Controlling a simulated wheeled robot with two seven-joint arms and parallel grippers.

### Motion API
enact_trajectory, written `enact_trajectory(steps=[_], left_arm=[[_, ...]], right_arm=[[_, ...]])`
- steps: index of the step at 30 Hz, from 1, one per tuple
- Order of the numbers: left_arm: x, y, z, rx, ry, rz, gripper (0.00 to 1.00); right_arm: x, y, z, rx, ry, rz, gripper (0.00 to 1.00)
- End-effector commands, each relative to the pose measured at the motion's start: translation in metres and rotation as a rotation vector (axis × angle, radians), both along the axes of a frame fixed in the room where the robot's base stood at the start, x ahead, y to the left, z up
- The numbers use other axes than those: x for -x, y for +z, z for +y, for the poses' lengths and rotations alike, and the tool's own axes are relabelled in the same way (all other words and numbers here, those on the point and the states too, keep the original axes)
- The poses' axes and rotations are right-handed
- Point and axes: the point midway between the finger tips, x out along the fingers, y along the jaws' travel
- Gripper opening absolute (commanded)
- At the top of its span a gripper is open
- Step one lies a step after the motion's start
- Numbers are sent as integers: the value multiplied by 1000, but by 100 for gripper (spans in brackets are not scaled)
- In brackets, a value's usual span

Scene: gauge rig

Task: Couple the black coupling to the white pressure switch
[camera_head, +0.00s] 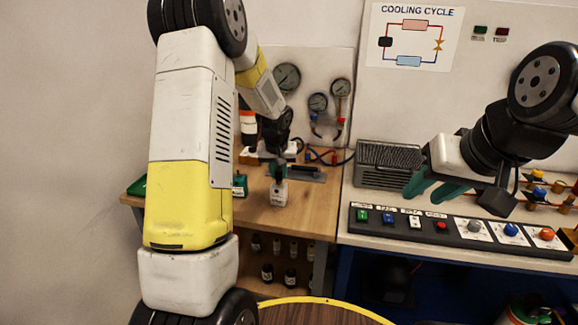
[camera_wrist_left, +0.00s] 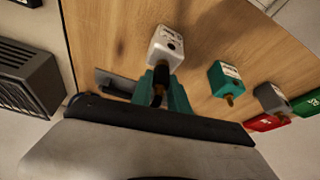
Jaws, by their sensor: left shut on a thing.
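The white pressure switch (camera_head: 279,194) is a small labelled block on the wooden bench; it also shows in the left wrist view (camera_wrist_left: 167,46). My left gripper (camera_head: 278,172) is directly over it, with its teal fingers (camera_wrist_left: 165,92) pointing at the switch. They are shut on a dark piece, the black coupling (camera_wrist_left: 158,84), with a bit of copper colour at it. The coupling's end meets or nearly meets the switch; I cannot tell whether it is seated. My right gripper (camera_head: 436,188) is open and empty above the control panel.
A control panel (camera_head: 460,228) and vented box (camera_head: 385,163) are at right.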

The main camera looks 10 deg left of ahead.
Motion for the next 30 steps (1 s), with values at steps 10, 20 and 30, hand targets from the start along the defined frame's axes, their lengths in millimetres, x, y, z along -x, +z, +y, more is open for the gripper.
enact_trajectory(steps=[10, 20, 30], left_arm=[[0, 0, 0, 0, 0, 0, 35], [0, 0, 0, 0, 0, 0, 61], [2, 6, 0, 0, 0, -3, 61]], right_arm=[[0, 0, 0, 0, 0, 0, 36], [0, 0, 0, 0, 0, 0, 36], [0, 0, 0, 0, 0, 0, 36]])
